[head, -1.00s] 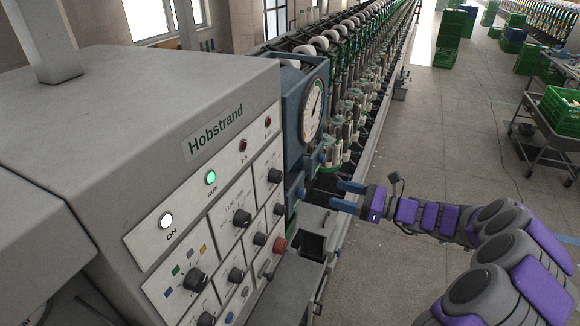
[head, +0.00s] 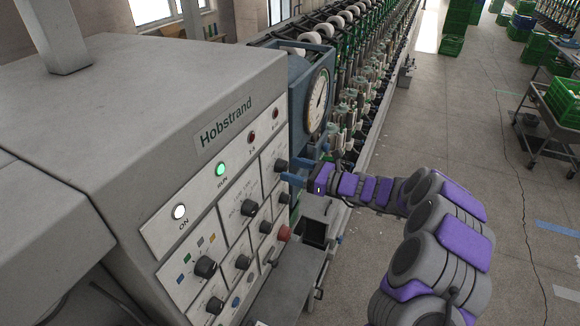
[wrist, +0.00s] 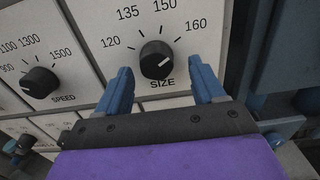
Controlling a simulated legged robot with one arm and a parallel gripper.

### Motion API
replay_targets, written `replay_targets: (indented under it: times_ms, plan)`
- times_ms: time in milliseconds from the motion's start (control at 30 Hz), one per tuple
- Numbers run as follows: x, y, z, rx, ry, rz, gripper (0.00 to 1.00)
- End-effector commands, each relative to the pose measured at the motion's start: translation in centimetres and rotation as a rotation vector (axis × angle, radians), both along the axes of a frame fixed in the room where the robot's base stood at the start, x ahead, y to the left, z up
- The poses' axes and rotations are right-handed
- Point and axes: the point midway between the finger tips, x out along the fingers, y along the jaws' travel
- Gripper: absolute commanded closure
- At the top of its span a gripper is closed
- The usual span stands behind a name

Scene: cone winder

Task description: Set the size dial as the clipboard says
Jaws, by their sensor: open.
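The size dial (wrist: 156,60) is a round black knob on a pale panel, with SIZE printed below it and 120, 135, 150 and 160 around its top. A small pale mark shows on its lower right face, but I cannot tell the setting for sure. My gripper (wrist: 160,75) is open, with one blue finger on each side of the knob and a gap to each. In the head view, my gripper (head: 287,169) is at the panel's right edge, by the size dial (head: 281,166). No clipboard is in view.
The speed dial (wrist: 40,82) sits left of the size dial. Other knobs and a red button (head: 284,233) are lower on the Hobstrand cabinet (head: 180,100). A blue housing with a round gauge (head: 318,100) stands just to the right. The aisle floor (head: 480,150) is clear.

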Motion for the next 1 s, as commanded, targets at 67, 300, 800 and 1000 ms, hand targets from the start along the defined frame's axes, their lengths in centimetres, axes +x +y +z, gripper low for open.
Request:
replay_targets:
  times_ms: [67,300,800,1000]
  plan:
    - [0.21,0.96,-0.01,-0.001,0.0,0.003,0.31]
    - [0.54,1.68,-0.03,0.001,0.001,0.002,0.31]
    - [0.56,1.65,-0.01,0.001,0.0,0.001,0.6]
    - [0.68,1.64,-0.05,0.001,0.001,0.0,0.79]
